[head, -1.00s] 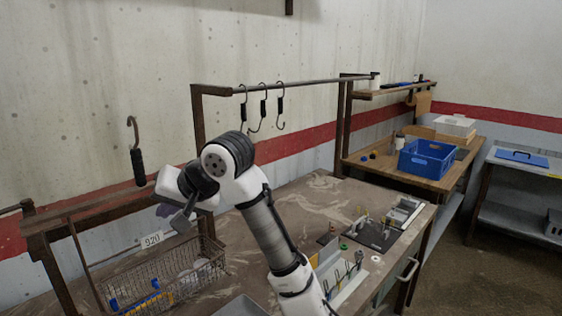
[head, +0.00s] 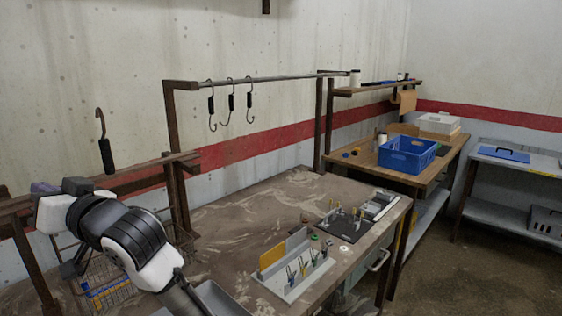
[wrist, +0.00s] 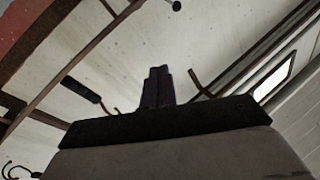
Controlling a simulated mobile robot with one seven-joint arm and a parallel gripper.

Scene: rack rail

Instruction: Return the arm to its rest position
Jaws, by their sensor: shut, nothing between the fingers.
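My gripper shows in the wrist view (wrist: 157,88), its dark fingers close together with nothing between them. In the head view my gripper (head: 43,188) is at the lower left, beside the near rail and partly hidden behind my white and black arm. The arm is folded low over the bench's left end. The fingers are clear of the hooks.
A black-handled hook (head: 106,155) stands at the near rail (head: 140,168). Three hooks (head: 231,101) hang on the far rail (head: 262,78). A wire basket (head: 110,290) is partly hidden by my arm. The bench middle (head: 265,210) is clear.

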